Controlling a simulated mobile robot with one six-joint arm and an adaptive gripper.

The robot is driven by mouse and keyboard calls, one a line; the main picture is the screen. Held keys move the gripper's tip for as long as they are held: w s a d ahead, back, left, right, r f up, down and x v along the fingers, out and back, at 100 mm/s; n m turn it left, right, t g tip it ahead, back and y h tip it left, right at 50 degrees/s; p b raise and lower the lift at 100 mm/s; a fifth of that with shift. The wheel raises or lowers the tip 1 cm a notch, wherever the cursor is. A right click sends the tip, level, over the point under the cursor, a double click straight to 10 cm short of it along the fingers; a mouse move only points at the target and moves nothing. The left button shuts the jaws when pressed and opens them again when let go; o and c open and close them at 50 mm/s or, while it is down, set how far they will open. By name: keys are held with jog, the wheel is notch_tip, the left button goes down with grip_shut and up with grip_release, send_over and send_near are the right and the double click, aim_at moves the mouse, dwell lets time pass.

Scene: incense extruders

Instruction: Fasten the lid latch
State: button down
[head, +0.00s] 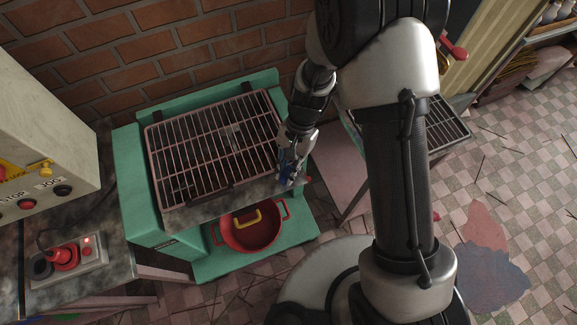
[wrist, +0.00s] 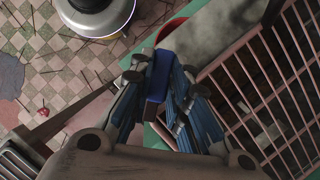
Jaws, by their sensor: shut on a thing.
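The barred lid (head: 213,135) lies flat over the top of the green machine (head: 132,175) and also shows at the right of the wrist view (wrist: 262,85). My gripper (head: 289,178) is at the lid's right side, near the machine's front right corner. In the wrist view, my gripper (wrist: 160,92) is shut on a blue block (wrist: 158,72), which looks like the latch handle. The block's lower end and its joint to the machine are hidden between the fingers, so I cannot tell how the latch sits against the lid.
A red pot (head: 232,236) with a yellow handle stands below the machine's front. A control box with a red knob (head: 66,257) is on the left bench. Another barred top (head: 447,125) is behind my arm. The tiled floor (head: 510,190) at right is mostly open.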

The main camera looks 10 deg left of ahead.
jog(key=n+h, duration=0.1)
jog(key=n, duration=0.1)
jog(key=n+h+p, duration=0.1)
jog(key=n, duration=0.2)
jog(key=shift+a+n, duration=0.2)
jog(key=shift+n, duration=0.1)
jog(key=shift+a+n+h+p, duration=0.1)
jog(key=shift+n+h+p, duration=0.65)
jog(key=shift+n, duration=1.55)
jog(key=shift+t+h+b, duration=0.25)
jog(key=shift+t+b, duration=0.05)
jog(key=c, duration=1.5)
grip_release()
jog(key=v, duration=1.2)
